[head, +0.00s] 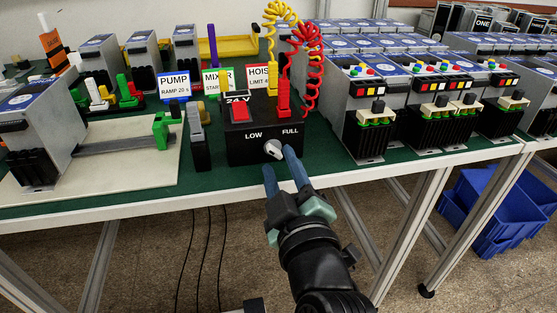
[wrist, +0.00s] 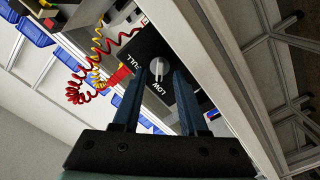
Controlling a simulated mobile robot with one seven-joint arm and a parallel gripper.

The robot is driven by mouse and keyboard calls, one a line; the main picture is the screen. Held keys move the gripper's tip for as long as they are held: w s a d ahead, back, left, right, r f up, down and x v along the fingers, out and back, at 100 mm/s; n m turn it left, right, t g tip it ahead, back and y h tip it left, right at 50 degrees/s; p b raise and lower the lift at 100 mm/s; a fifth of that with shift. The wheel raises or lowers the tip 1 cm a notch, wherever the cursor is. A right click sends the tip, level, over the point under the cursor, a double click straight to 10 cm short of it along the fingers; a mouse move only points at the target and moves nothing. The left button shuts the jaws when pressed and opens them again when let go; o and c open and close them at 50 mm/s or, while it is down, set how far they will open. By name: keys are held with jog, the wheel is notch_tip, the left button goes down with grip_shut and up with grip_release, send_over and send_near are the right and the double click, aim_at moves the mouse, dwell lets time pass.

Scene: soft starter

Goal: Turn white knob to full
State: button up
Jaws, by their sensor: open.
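The white knob (head: 272,148) is on the front of a black box (head: 240,153), low on its face, between the printed words LOW on the left and FULL on the right. In the wrist view the knob (wrist: 157,67) lies between the two blue fingertips, with a gap on each side. My gripper (head: 280,162) is open and empty, reaching up to the box front from below right. Its fingers also show in the wrist view (wrist: 161,78). I cannot tell how close the tips are to the panel or exactly where the knob points.
Red and yellow coiled leads (head: 311,70) plug into the box top, beside a red 24 V switch (head: 239,109). A grey-black clip-like part (head: 199,145) stands left of the box. Grey units (head: 362,105) stand on the right. The table's front edge (head: 222,191) runs below.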

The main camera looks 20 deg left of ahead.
jog(key=shift+x, duration=0.9)
jog(key=shift+c, duration=0.3)
grip_shut()
